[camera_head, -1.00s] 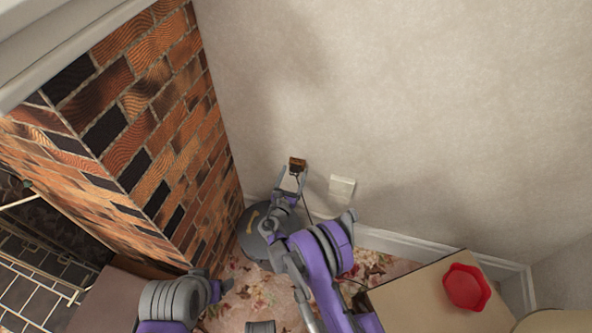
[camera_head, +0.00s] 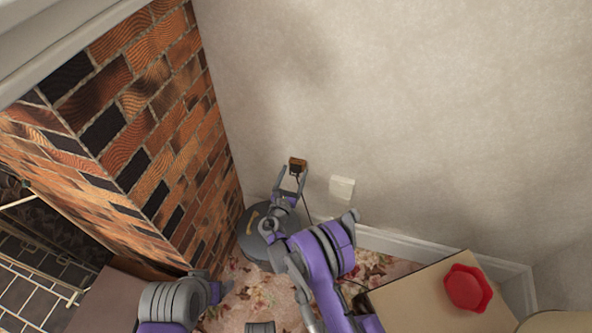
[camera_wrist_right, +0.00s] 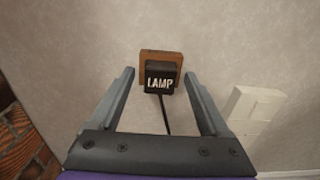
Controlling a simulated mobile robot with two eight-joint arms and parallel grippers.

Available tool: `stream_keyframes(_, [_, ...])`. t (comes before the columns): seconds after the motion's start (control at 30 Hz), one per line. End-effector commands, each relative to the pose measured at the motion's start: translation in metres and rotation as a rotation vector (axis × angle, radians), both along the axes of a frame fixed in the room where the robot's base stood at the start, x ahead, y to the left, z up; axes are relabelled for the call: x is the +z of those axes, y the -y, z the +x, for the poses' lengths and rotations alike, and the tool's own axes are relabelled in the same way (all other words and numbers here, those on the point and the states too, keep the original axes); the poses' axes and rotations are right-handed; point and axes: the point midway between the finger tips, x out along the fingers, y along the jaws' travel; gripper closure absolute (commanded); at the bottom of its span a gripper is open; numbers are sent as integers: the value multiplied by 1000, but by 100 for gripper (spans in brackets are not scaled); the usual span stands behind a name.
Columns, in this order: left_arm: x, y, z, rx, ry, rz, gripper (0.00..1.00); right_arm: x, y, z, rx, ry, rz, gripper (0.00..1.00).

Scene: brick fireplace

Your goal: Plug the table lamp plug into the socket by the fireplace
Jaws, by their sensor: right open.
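The black lamp plug (camera_wrist_right: 160,78), marked LAMP, sits against the brown socket (camera_wrist_right: 161,55) on the wall in the right wrist view. Its dark cord (camera_wrist_right: 164,115) hangs down from it. The brown socket also shows in the head view (camera_head: 297,162), low on the wall right of the brick fireplace. My right gripper (camera_wrist_right: 159,82) is open, with one finger on each side of the plug and a gap to both. In the head view my right gripper (camera_head: 291,173) reaches up just below the socket.
The brick fireplace (camera_head: 150,120) stands left of the socket. A white wall plate (camera_head: 342,188) is to its right. A dark round object (camera_head: 255,245) lies on the floor below. A tan surface (camera_head: 410,292) with a red object (camera_head: 467,288) is at lower right.

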Motion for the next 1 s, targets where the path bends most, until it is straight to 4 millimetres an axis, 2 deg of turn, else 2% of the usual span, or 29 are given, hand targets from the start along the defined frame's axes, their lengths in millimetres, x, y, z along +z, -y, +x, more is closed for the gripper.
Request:
stream_keyframes(0.93, [-5, 0, 1, 0, -2, 0, 26, 0, 0, 0, 0, 0, 0, 20])
stream_keyframes(0.97, [-5, 0, 1, 0, -2, 0, 26, 0, 0, 0, 0, 0, 0, 22])
stream_keyframes(1.0, [-5, 0, 1, 0, -2, 0, 26, 0, 0, 0, 0, 0, 0, 29])
